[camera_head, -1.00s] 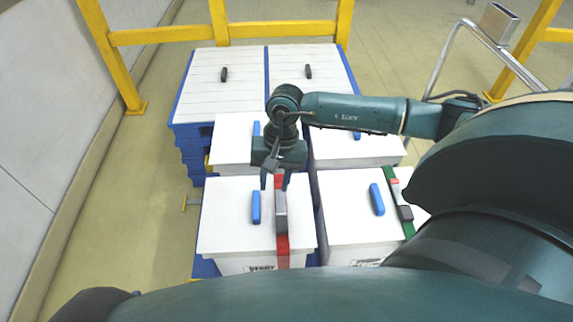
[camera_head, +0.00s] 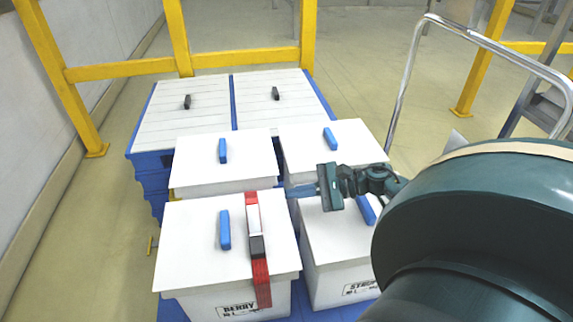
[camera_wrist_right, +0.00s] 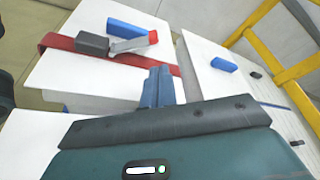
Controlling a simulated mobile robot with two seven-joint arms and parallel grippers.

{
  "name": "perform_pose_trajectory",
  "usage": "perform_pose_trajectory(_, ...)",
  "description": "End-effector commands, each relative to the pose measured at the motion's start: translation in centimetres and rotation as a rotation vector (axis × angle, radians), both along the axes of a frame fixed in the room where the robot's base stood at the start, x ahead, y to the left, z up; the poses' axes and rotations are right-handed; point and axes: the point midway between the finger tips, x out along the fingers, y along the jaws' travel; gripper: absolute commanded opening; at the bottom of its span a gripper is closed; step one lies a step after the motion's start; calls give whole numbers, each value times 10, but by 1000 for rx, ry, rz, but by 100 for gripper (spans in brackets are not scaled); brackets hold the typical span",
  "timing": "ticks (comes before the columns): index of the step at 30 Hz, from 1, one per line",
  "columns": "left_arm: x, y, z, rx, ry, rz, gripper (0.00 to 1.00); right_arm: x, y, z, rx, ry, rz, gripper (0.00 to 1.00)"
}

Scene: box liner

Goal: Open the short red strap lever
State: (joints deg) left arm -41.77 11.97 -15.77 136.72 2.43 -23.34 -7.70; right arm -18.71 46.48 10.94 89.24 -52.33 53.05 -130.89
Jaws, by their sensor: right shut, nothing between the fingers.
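The red strap (camera_head: 261,283) runs over the white lidded box labelled BERRY (camera_head: 185,235), at the front left. On the lid, its dark buckle (camera_head: 257,246) is uncovered, and the pale grey lever (camera_head: 254,218) reaches from it toward the back, ending in red. In the right wrist view the lever (camera_wrist_right: 132,44) lies turned away from the buckle (camera_wrist_right: 91,45), its red tip farthest out. My right gripper (camera_wrist_right: 157,75) is shut and empty, apart from the lever. My left gripper is out of view.
Blue handles stand on the lids, including one (camera_head: 224,230) beside the strap. Other white boxes (camera_head: 190,165) stand behind and to the right. A yellow rail (camera_head: 130,67) is behind the stacks, and a metal handrail (camera_head: 408,80) is at the right.

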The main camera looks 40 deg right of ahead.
Motion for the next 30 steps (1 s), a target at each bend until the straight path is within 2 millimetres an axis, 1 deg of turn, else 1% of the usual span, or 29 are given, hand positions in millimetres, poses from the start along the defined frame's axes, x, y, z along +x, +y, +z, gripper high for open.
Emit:
perform_pose_trajectory(1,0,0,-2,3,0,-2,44,7,7,-1,1,-4,3,0)
perform_pose_trajectory(6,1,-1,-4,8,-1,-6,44,28,30,-10,3,-2,3,0)
perform_pose_trajectory(10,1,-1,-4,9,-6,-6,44,42,45,-16,2,-2,3,0)
perform_pose_trajectory(13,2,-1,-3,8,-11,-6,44,49,52,-19,1,0,2,0)
perform_pose_trajectory(18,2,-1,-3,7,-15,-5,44,54,58,-21,0,1,3,0)
perform_pose_trajectory(30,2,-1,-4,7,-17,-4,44,54,58,-22,-3,-3,3,0)
